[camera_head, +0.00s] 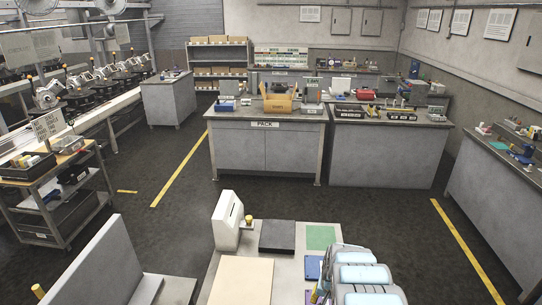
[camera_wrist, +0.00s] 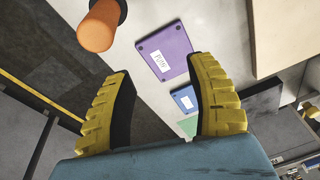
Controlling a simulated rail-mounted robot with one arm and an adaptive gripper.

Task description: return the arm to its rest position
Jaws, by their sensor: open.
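My gripper (camera_wrist: 161,72) shows in the wrist view with its two yellow ribbed fingers spread wide apart. Nothing is between the fingers. Past them lies a pale bench top with a purple plate (camera_wrist: 166,52) bearing a white label and a smaller blue plate (camera_wrist: 184,98). In the head view, my light blue and grey arm is folded at the bottom, right of centre, over the near bench (camera_head: 288,262). My gripper's fingers are not clear there.
An orange cylinder (camera_wrist: 97,27) with a dark end is near the fingers. The near bench bears a beige board (camera_head: 240,281), black pad (camera_head: 277,236), green square (camera_head: 320,237) and white device (camera_head: 228,220). The PACK bench (camera_head: 240,150) stands beyond clear floor; a cart (camera_head: 60,190) is left.

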